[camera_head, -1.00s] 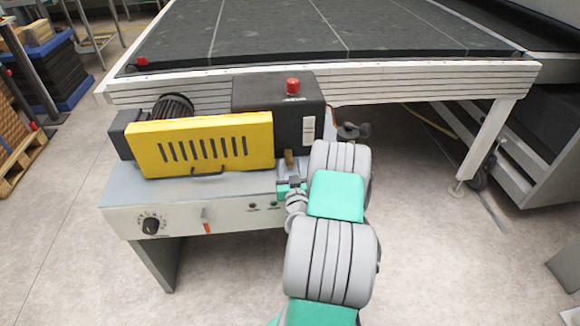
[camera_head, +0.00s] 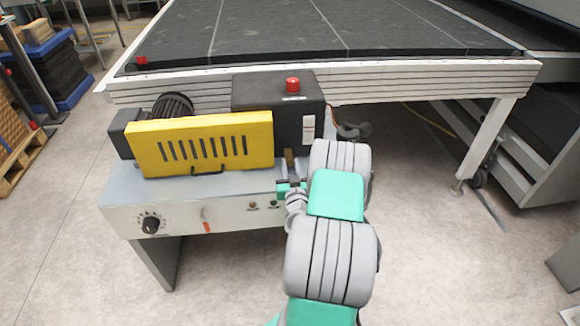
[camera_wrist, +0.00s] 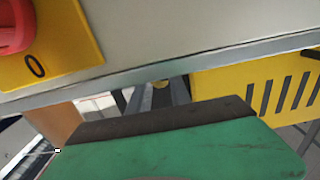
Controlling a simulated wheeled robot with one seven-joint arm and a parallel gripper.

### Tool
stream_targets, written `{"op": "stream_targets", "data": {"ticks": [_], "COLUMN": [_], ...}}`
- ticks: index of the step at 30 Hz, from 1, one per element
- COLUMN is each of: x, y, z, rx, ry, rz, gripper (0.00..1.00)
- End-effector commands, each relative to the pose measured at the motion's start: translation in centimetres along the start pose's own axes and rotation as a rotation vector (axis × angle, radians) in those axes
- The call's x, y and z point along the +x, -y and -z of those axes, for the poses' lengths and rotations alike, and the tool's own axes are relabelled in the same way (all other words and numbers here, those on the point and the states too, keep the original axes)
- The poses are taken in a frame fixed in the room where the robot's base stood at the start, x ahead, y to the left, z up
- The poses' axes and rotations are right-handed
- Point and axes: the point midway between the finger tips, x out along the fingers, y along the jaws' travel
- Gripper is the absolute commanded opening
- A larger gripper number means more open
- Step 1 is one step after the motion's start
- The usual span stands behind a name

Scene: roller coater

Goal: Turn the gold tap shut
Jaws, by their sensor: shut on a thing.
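The gold tap (camera_head: 289,156) is at the right end of the grey machine bench, just below the black box. Only a small upright gold-brown part of it shows. My gripper (camera_head: 290,178) reaches it from the front right and is shut on it. In the wrist view, a small gold bit of the tap (camera_wrist: 160,84) shows between the two grey fingers (camera_wrist: 158,96). The green gripper body covers the lower part of that view and hides most of the tap.
A yellow slotted guard (camera_head: 205,143) stands left of the tap and also shows in the wrist view (camera_wrist: 280,88). A black box (camera_head: 262,104) with a red button (camera_head: 293,84) is behind. A dial (camera_head: 151,224) and a red-tipped lever (camera_head: 206,222) are on the bench front.

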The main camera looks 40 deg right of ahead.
Motion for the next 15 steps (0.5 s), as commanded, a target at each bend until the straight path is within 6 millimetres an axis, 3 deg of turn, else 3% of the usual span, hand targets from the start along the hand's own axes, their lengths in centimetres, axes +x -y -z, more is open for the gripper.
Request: {"op": "stream_targets", "data": {"ticks": [8, 15], "x": [0.04, 0.03], "y": [0.07, 0.02], "z": [-0.07, -0.12], "rx": [0.093, 0.276], "ry": [0.001, 0.001], "rz": [0.004, 0.004], "gripper": [0.0, 0.0]}}
